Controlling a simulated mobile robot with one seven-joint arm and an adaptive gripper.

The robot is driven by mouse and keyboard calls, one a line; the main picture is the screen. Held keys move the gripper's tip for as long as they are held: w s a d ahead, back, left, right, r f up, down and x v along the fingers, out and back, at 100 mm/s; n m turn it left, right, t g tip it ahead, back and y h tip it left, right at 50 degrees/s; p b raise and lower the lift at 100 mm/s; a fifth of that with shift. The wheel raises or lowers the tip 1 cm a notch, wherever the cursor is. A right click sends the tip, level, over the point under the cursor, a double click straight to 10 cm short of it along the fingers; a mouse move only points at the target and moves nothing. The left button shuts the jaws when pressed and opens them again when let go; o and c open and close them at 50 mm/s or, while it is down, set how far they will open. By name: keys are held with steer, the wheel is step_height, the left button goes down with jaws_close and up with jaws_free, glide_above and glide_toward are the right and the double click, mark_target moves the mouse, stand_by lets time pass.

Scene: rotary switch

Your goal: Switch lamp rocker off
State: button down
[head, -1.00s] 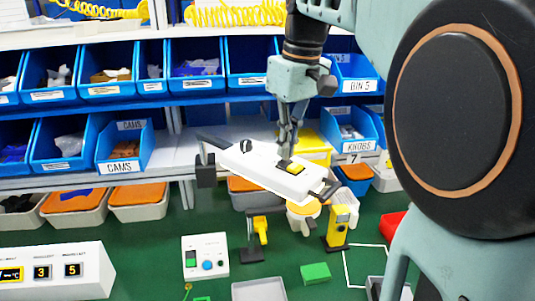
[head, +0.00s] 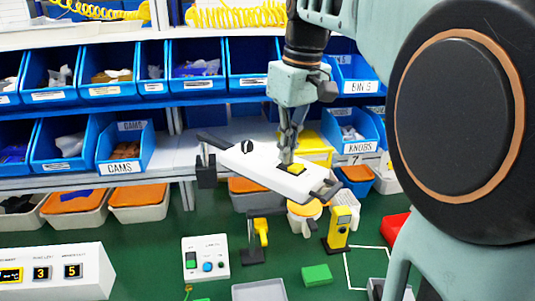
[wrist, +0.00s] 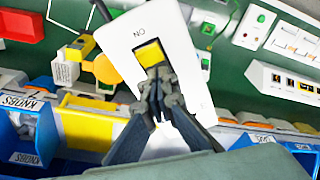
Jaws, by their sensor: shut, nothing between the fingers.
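The lamp rocker is a yellow switch (head: 292,168) set in a dark recess on a long white switch body (head: 262,165). The body is held tilted above the green bench and has a black round knob near its other end. In the wrist view the yellow rocker (wrist: 151,53) shows beside the letters "ON". My gripper (head: 286,162) is shut, with its fingertips at the rocker. In the wrist view the fingertips (wrist: 158,75) cover the rocker's near part. Whether they press on it or only hover is hard to tell.
Blue bins (head: 125,147) fill the shelves behind. A white control box (head: 206,258), a yellow device (head: 339,228) and a green block (head: 317,275) stand on the green bench (head: 280,245) below. A white display box (head: 55,272) is at the lower left.

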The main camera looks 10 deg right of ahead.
steer(key=shift+r+p, duration=3.15)
steer(key=shift+r, duration=0.3)
steer(key=shift+f, duration=0.1)
